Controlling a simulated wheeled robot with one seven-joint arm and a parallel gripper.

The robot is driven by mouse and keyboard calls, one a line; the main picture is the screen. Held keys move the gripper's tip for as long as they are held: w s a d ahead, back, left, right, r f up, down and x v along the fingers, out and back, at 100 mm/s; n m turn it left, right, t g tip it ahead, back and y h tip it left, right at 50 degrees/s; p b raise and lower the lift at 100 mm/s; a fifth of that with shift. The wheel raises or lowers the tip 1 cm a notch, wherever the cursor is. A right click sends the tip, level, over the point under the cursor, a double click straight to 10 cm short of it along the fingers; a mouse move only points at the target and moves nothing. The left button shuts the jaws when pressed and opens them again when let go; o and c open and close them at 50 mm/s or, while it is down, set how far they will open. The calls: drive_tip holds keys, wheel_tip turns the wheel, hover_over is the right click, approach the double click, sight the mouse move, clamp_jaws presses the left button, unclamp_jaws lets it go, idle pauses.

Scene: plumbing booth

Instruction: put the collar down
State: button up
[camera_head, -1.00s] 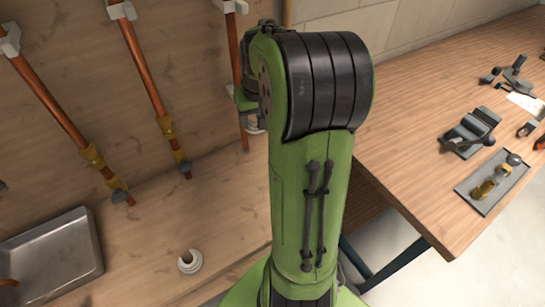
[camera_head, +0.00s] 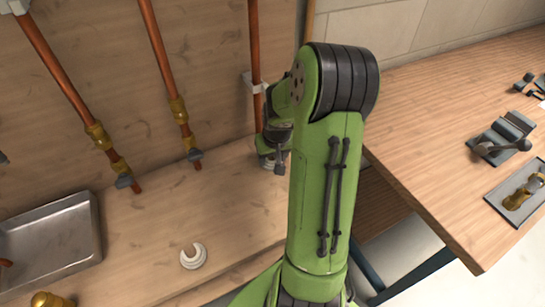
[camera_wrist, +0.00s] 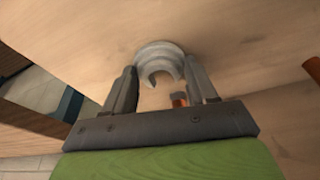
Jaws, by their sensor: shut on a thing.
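A pale grey, C-shaped collar (camera_wrist: 158,55) sits between the two fingers of my gripper (camera_wrist: 161,76) in the wrist view. The gripper is shut on it, with the collar's opening facing back toward the palm. The wooden bench fills the view close behind it; I cannot tell if the collar touches the wood. In the head view my gripper (camera_head: 270,158) is low over the bench near the back board, partly hidden by my green arm. A second white C-shaped collar (camera_head: 194,257) lies loose on the bench (camera_head: 150,228), left of my gripper.
Copper pipes with brass fittings (camera_head: 97,136) run down the back board. Another copper pipe (camera_head: 255,60) stands just behind my gripper. A metal tray (camera_head: 50,245) is at the left. A wooden table (camera_head: 430,140) with tools stands at the right.

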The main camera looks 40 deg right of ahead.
drive_tip(key=o, duration=0.6)
drive_tip(key=shift+f, duration=0.15)
drive_tip(key=o, duration=0.5)
drive_tip(key=p+v, duration=0.4)
drive_tip(key=v, duration=0.8)
drive_tip(key=s+a+r+n+t, duration=0.1)
drive_tip(key=s+a+r+n, duration=0.1)
drive_tip(key=a+r, duration=0.35)
drive_tip(key=s+a+r+n, duration=0.1)
drive_tip(key=s+a+r, duration=0.15)
drive_tip(key=a, duration=0.55)
drive_tip(key=s+a+r+n+t+y, duration=0.1)
drive_tip(key=s+a+r+n+t, duration=0.1)
drive_tip(key=s+a, duration=0.6)
drive_tip(key=shift+s+r+n, duration=0.2)
drive_tip(key=shift+r+n, duration=0.05)
drive_tip(key=shift+n, duration=0.05)
